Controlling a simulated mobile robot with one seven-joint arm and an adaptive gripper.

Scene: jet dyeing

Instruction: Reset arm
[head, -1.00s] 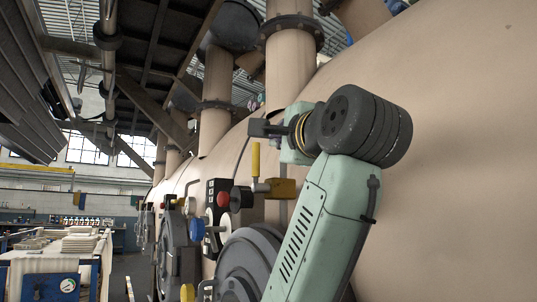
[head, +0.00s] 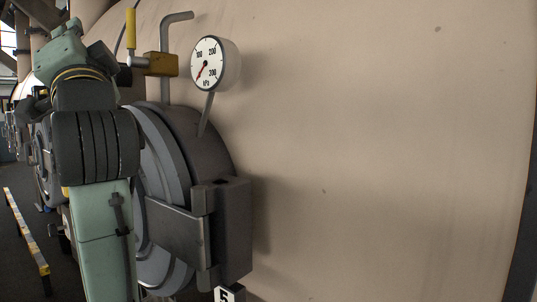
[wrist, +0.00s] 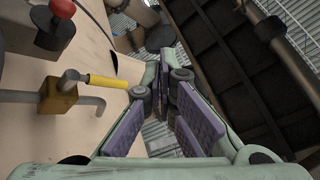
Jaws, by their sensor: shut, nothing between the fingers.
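My gripper (wrist: 163,88) shows in the wrist view with its green fingers and purple pads close together, shut and empty. It is in the air beside the beige tank, with a yellow-handled valve (wrist: 58,97) to its left and apart from it. In the head view my green and black arm rises along the left side, in front of the round grey hatch (head: 168,185). The arm hides part of that hatch. The fingers cannot be made out clearly in the head view.
The large beige tank (head: 380,150) fills the right of the head view. A white pressure gauge (head: 209,64) stands out above the hatch. A red button (wrist: 62,9) shows at the wrist view's upper left. Dark overhead framework (wrist: 225,50) lies to the right.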

